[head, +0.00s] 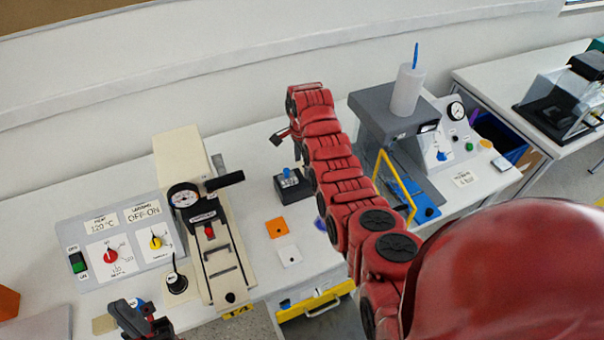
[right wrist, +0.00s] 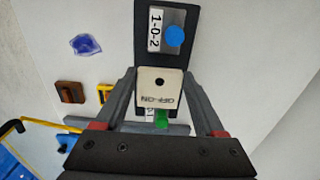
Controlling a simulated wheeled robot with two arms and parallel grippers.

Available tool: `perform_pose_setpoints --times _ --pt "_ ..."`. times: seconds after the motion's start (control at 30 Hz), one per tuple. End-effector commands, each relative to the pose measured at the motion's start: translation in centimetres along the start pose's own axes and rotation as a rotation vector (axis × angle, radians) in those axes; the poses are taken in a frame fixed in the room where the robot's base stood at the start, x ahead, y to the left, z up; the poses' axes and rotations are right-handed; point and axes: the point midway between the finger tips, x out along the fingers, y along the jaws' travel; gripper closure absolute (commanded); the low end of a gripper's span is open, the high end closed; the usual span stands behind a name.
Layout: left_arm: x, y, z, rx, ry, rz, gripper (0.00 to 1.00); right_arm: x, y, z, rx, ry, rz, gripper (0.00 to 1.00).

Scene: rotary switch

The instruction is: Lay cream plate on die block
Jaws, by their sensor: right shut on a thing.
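In the head view a black block (head: 293,190) with a blue knob stands below my right gripper (head: 280,137); the plate is not clear there. I cannot tell which block is the die block. My left gripper (head: 134,315) is at the lower left, its jaw gap unclear.
A cream press-like machine (head: 183,160) with a gauge and panel stands at the left. An orange plate (head: 277,227) and a white plate (head: 289,256) lie on the table. A grey stand (head: 370,108) and a yellow frame (head: 383,168) are right of my arm.

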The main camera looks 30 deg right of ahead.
Motion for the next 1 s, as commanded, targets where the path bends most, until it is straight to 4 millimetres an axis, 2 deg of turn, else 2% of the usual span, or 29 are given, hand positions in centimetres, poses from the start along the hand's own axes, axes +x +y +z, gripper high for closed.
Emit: perform_pose_setpoints --times 0.27,0.53,0.97,1.0 --pt "0.6 0.0 -0.1 0.0 0.0 0.0 1.0 0.5 -0.2 0.0 0.001 0.0 0.002 0.83" --pt "1.7 -0.1 -0.3 0.0 0.0 0.0 1.0 3.1 -0.1 0.0 0.002 0.0 0.005 0.83" --pt "1.2 -0.1 -0.2 0.0 0.0 0.0 1.0 4.1 -0.3 0.0 0.001 0.001 -0.001 0.83" --pt "1.4 -0.1 -0.2 0.0 0.0 0.0 1.0 3.9 -0.3 0.0 0.001 0.001 -0.001 0.21"
